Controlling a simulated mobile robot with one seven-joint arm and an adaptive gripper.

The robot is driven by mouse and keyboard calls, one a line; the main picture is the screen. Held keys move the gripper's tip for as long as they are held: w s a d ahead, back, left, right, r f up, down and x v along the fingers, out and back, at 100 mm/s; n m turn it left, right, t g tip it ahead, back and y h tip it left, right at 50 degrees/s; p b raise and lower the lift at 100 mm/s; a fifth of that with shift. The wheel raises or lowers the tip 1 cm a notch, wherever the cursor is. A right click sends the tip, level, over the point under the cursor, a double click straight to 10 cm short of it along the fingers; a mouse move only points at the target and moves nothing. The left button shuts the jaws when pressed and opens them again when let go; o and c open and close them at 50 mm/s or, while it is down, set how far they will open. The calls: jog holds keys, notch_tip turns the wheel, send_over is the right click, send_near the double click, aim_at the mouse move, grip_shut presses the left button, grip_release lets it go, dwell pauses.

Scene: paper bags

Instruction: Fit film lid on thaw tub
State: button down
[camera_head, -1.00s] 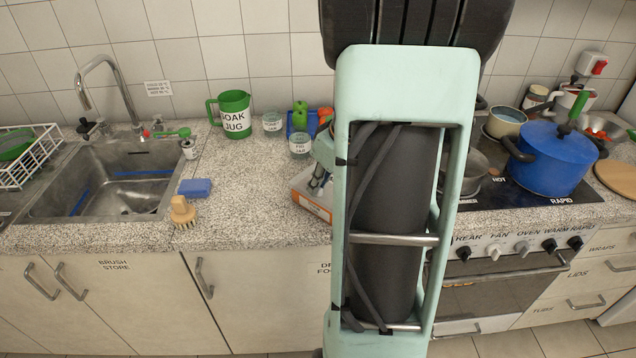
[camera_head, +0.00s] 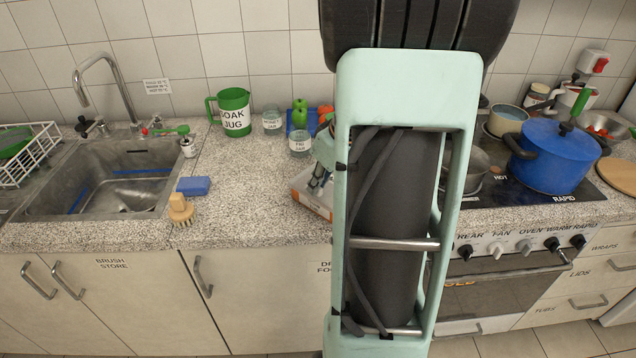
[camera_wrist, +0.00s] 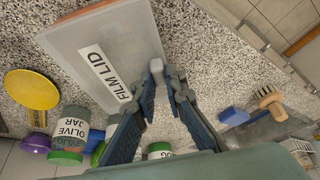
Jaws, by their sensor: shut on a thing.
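The film lid (camera_wrist: 105,50) is a pale, flat, rectangular panel with a white label reading FILM LID, at upper left in the wrist view. My gripper (camera_wrist: 157,78) has its fingers closed around a small light grey block (camera_wrist: 156,67) at the lid's right edge, which looks like the lid's grip. Whether the lid rests on something or hangs above the counter is hard to tell.
An olive jar (camera_wrist: 72,130), other jars and a yellow disc (camera_wrist: 32,89) lie near the lid. The green soak jug (camera_head: 234,112), blue sponge (camera_head: 194,186) and brush (camera_head: 181,210) stand left of my arm. A blue pot (camera_head: 552,157) is on the hob.

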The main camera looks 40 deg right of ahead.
jog(key=shift+f+b, duration=0.25)
jog(key=shift+b, duration=0.35)
dwell(0.3)
dwell(0.8)
jog(key=c, duration=1.4)
grip_release()
jog(key=shift+r+p, duration=1.85)
jog(key=shift+r, duration=1.65)
